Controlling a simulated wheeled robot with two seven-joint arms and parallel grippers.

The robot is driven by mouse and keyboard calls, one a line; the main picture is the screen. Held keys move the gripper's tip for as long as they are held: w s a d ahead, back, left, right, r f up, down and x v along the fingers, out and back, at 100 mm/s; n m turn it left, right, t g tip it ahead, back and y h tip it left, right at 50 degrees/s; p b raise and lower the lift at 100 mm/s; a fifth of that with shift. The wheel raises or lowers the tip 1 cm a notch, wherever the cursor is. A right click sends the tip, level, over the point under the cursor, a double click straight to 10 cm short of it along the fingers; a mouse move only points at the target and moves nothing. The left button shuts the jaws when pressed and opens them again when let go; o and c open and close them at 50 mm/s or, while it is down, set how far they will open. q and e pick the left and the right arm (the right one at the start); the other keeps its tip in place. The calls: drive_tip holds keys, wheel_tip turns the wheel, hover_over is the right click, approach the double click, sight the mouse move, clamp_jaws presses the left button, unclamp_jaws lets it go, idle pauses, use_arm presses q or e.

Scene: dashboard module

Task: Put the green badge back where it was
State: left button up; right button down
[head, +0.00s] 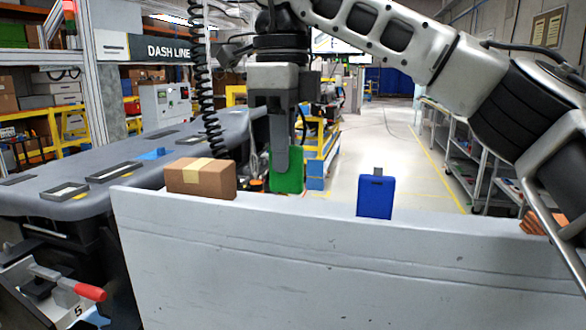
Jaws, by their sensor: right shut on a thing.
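The green badge (291,181) hangs upright in the head view, just above or behind the top edge of a pale grey panel (330,262). My right gripper (282,160) points down from above and is shut on the green badge, its finger covering part of it. I cannot tell whether the badge's lower end touches the panel's ledge. A blue badge (375,197) stands upright at the panel's top edge, to the right of the green one. My left gripper is not in view.
A brown taped box (201,178) sits at the panel's top edge, left of the green badge. A grey dashboard (120,170) lies behind on the left. A red-handled clamp (75,285) is at lower left. The ledge between the badges looks clear.

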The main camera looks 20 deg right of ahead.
sight(285, 191)
wheel_tip(285, 191, down, 3)
drive_tip(key=shift+w+d, duration=0.1)
drive_tip(key=c, duration=1.4)
unclamp_jaws()
drive_tip(key=shift+f, duration=0.1)
drive_tip(key=shift+c, duration=0.2)
drive_tip(key=shift+r, duration=0.25)
wheel_tip(285, 191, up, 12)
drive_tip(key=shift+f, duration=0.1)
